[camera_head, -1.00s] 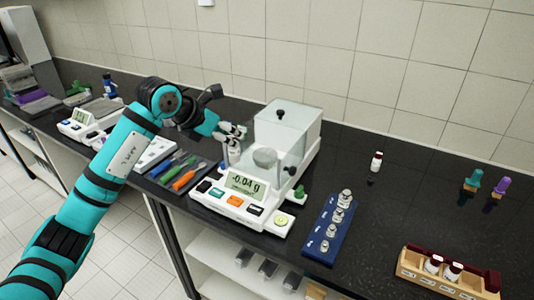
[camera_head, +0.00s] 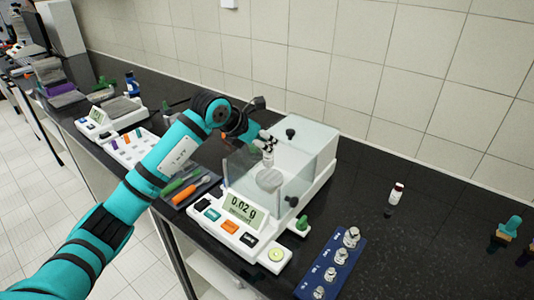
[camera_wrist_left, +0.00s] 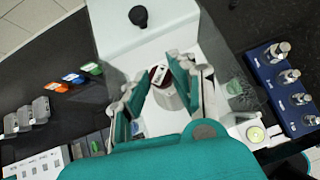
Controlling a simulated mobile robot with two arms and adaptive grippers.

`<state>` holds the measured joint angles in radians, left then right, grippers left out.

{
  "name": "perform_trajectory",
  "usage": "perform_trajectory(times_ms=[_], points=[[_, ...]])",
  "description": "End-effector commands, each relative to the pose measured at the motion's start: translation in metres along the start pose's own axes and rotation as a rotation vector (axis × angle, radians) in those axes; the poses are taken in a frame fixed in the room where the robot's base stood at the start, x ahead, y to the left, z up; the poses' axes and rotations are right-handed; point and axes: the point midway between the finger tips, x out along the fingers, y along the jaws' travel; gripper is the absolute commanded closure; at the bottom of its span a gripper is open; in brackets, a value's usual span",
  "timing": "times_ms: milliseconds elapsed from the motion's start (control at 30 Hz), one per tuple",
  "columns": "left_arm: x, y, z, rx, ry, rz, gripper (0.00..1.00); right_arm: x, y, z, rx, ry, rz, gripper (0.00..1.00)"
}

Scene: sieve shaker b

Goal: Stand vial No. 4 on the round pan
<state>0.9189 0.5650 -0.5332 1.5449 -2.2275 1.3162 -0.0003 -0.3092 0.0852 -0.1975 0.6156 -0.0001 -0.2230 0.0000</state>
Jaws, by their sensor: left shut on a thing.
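My left gripper (camera_head: 267,143) reaches into the balance's glass chamber. It is shut on a small vial (camera_head: 268,158) with a pale body, held upright over the round pan (camera_head: 269,180). In the left wrist view the vial (camera_wrist_left: 157,76) shows its dark red rim and a pale label between the fingertips (camera_wrist_left: 163,68); its number is too small to read. The round pan (camera_wrist_left: 172,99) lies just below it. I cannot tell whether the vial's base touches the pan. The balance (camera_head: 238,232) display reads about 0.02 g. My right gripper is not in view.
Glass walls (camera_head: 308,152) stand close around my left gripper. A blue block with several metal weights (camera_head: 330,268) is at the front right. A tool tray (camera_head: 190,186) lies left of the balance.

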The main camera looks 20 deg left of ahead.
Motion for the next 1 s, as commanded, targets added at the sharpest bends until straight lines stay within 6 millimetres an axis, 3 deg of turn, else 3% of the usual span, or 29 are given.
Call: perform_trajectory(times_ms=[167,467,700,733,900,1000], points=[[0.015,-0.002,-0.016,-0.002,0.004,-0.004,1.0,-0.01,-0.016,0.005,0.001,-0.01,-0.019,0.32],[0.031,-0.001,-0.031,0.0,-0.001,-0.001,1.0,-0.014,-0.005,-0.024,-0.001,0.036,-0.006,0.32],[0.034,-0.001,-0.034,0.001,0.0,-0.001,1.0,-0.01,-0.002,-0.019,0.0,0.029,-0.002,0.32],[0.033,-0.001,-0.033,0.001,0.0,-0.001,0.74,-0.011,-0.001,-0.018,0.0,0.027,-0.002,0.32],[0.033,-0.001,-0.033,0.001,0.0,-0.001,0.53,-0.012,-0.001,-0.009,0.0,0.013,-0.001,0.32],[0.033,-0.001,-0.033,0.001,0.0,-0.001,0.53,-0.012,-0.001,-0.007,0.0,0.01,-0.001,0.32]])
